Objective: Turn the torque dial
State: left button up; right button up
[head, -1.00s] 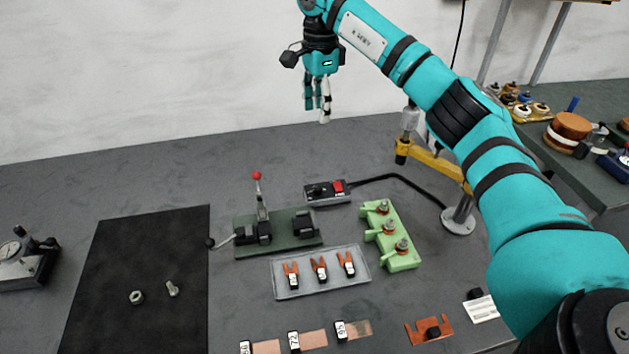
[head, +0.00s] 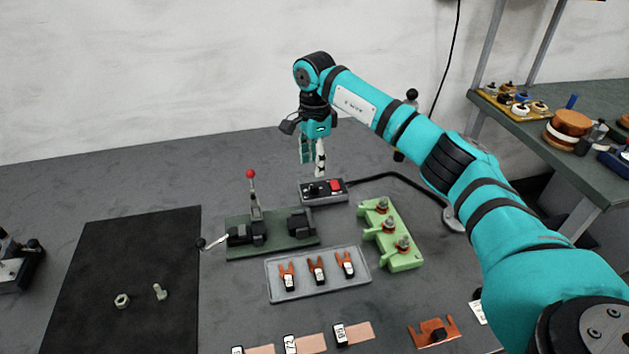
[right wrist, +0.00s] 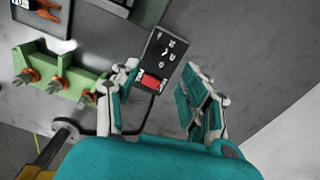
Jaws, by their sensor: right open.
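The torque dial is a small black knob (head: 314,190) on a dark control box (head: 338,197) with a red switch, at the middle back of the table. In the right wrist view the dial (right wrist: 167,49) shows with white marks around it, beyond the red switch (right wrist: 150,82). My right gripper (head: 313,170) is open and empty, pointing down just above the box. In the right wrist view its two fingers (right wrist: 158,82) are spread apart, with the box showing between and beyond them. I see no finger touching the dial. My left gripper is out of view.
A green fixture with a red-knobbed lever (head: 252,205) stands in front of the box. A light green block (head: 395,238) with several terminals stands to the right. A black cable (head: 395,178) runs right from the box.

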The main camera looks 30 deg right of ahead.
aim_at(315, 185)
notch_tip(315, 185, down, 7)
jog(key=shift+f+p, duration=0.1)
jog(key=shift+p, duration=0.3)
grip_shut()
